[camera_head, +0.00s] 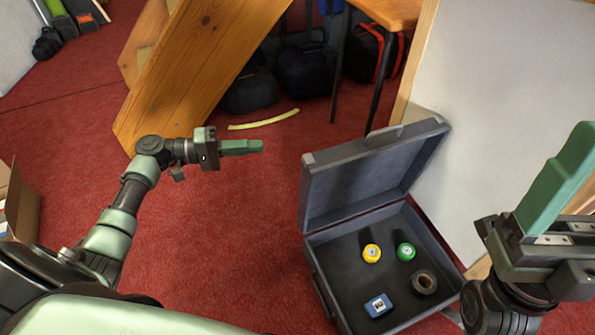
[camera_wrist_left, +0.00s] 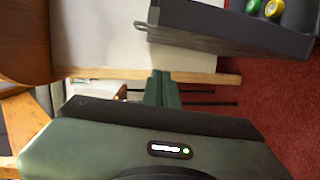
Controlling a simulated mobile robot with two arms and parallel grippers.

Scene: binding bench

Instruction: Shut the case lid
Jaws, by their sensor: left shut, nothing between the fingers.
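The dark grey case (camera_head: 318,262) lies open on the red floor, right of the middle in the head view. Its lid (camera_head: 365,172) stands raised at the far side, leaning back, with a handle on its top edge. Part of the case (camera_wrist_left: 232,25) also shows at the top of the left wrist view. My left gripper (camera_head: 242,147) is shut and empty, left of the lid and apart from it. Its green fingers (camera_wrist_left: 163,88) are together in the left wrist view. My right gripper (camera_head: 565,170) is at the right edge, near the case's right side; its fingers overlap in view.
In the case lie a yellow roll (camera_head: 371,253), a green roll (camera_head: 406,251), a black ring (camera_head: 424,282) and a blue item (camera_head: 378,305). A white panel (camera_head: 500,80) stands behind right. A wooden board (camera_head: 190,75) leans behind left. Red floor between left gripper and case is clear.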

